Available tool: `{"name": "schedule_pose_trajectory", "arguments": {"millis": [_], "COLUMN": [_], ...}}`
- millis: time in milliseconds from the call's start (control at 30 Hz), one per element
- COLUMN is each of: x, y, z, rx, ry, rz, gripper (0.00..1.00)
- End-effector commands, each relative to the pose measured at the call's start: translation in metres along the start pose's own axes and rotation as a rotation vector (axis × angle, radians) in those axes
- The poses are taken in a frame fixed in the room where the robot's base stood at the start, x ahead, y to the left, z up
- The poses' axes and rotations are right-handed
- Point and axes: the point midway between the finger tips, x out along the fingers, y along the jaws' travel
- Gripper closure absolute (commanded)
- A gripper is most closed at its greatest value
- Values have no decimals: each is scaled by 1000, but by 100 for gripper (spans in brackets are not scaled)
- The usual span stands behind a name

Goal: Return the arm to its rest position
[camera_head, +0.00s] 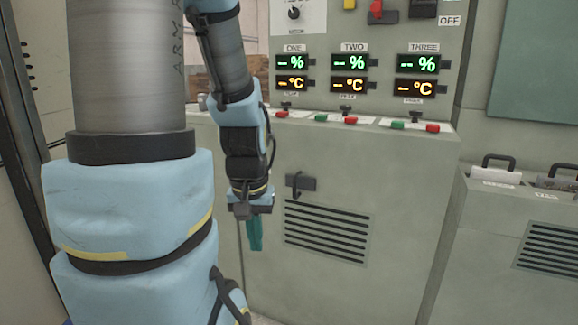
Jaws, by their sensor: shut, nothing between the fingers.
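My arm runs down the left side of the head view, with blue and grey links close to the camera. My gripper (256,247) hangs below the wrist with its teal fingers pointing down. It is shut and holds nothing. It is in front of the grey-green cabinet front, to the left of the vent slots. I cannot tell the exact gap between it and the cabinet.
The cabinet (395,190) has a dark handle (301,184) and a vent (326,232). Above are displays marked ONE (291,63), TWO (349,62) and THREE (418,64), over red and green buttons. A lower unit (500,235) with black-handled items (497,172) stands at right.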

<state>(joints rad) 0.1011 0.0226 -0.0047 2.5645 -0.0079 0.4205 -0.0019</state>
Motion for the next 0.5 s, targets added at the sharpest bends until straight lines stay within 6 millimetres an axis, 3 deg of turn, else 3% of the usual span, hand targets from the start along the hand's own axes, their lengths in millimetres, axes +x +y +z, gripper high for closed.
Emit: {"name": "schedule_pose_trajectory", "arguments": {"millis": [33,267,500], "x": [-22,-74,-149], "y": [0,1,1], "z": [-4,-12,-22], "rx": [1,2,3], "ry": [3,4,5], "rz": [0,0,-1], "gripper": [100,100,100]}}
